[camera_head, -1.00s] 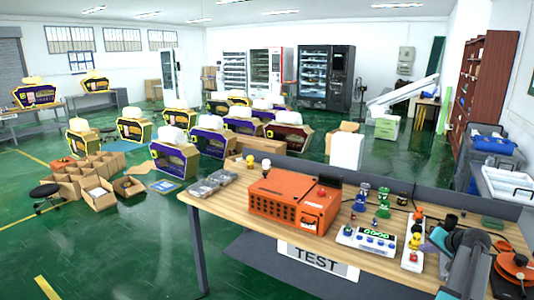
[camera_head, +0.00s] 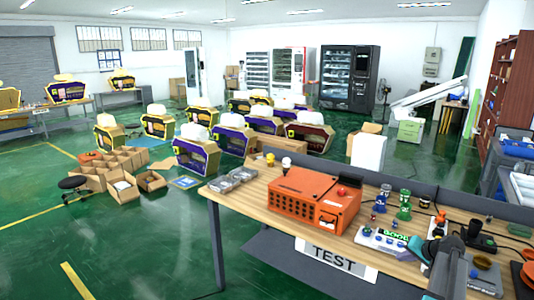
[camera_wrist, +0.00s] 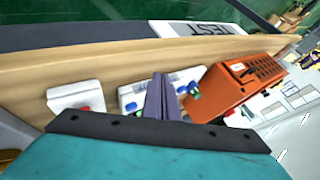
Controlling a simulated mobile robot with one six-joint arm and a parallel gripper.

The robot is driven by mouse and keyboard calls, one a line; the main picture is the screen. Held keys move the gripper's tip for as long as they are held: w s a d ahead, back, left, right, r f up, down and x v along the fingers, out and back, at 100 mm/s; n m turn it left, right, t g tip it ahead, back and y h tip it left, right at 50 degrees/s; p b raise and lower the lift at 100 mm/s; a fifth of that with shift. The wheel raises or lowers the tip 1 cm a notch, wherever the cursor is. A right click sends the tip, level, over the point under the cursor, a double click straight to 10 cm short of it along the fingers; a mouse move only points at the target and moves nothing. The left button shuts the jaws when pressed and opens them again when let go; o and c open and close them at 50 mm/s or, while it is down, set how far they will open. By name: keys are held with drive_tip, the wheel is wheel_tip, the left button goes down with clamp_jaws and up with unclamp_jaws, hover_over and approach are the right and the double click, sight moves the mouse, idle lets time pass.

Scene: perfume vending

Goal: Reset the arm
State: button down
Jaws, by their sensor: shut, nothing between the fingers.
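My gripper (camera_wrist: 161,98) shows in the wrist view with its dark fingers pressed together and nothing between them. It points over the wooden workbench (camera_wrist: 125,55), beside the white device with coloured buttons (camera_wrist: 132,96) and the orange box (camera_wrist: 232,88). In the head view my grey arm (camera_head: 449,268) stands at the lower right over the bench's right part. The fingertips are hard to make out there.
The workbench (camera_head: 250,205) holds the orange box (camera_head: 312,200), a blue bottle (camera_head: 382,198), a green bottle (camera_head: 405,205), and a white button panel (camera_head: 381,240). A low dark partition runs behind. Open green floor (camera_head: 120,245) lies left.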

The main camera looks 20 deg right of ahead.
drive_tip(key=w+a+f+n+g+y+b, duration=0.15)
drive_tip(key=w+a+f, duration=0.25)
drive_tip(key=a+f, duration=0.55)
drive_tip(key=w+a+f+n+g+y, duration=0.15)
drive_tip(key=w+a+f, duration=0.35)
drive_tip(key=a, duration=0.7)
drive_tip(key=s+a+f+n+g+y+b, duration=0.1)
drive_tip(key=s+a+f+n+g, duration=0.15)
drive_tip(key=a+f, duration=0.75)
drive_tip(key=s+a+f+n+g+y+b, duration=0.1)
drive_tip(key=s+a+f, duration=0.35)
drive_tip(key=a, duration=0.95)
drive_tip(key=s+a+f+n+g+h+b, duration=0.1)
drive_tip(key=s+a+f+n+g, duration=0.3)
drive_tip(key=s+a+f, duration=1.1)
drive_tip(key=s+d+g+h, duration=0.1)
drive_tip(key=s+g+h, duration=0.2)
drive_tip(key=s, duration=1.3)
drive_tip(key=shift+s+d+r+g+b, duration=0.3)
drive_tip(key=shift+s+r+g, duration=0.1)
drive_tip(key=shift+r+g, duration=0.05)
